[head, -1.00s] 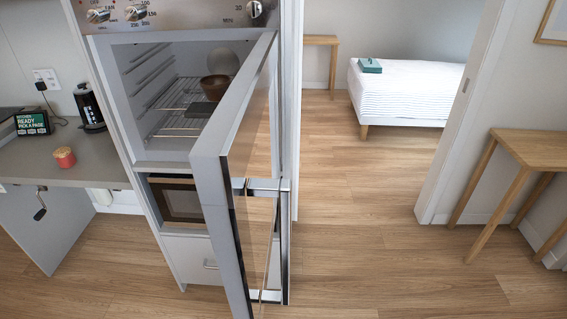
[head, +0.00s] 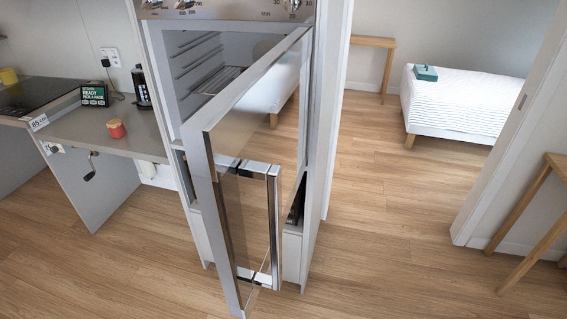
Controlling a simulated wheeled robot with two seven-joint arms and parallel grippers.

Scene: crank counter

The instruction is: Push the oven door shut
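The oven (head: 187,68) is built into a tall grey cabinet, with a rack visible in its cavity. Its door (head: 228,113) is hinged on the right side and stands open, swung out toward me. A chrome bar handle (head: 273,225) is on the door's outer face, on the right side of the panel in this view. The door hides much of the cavity and the lower cabinet. Neither of my grippers shows in the head view.
Wood floor (head: 390,240) is clear to the right. A bed (head: 450,108) and a wooden table (head: 530,225) stand beyond.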

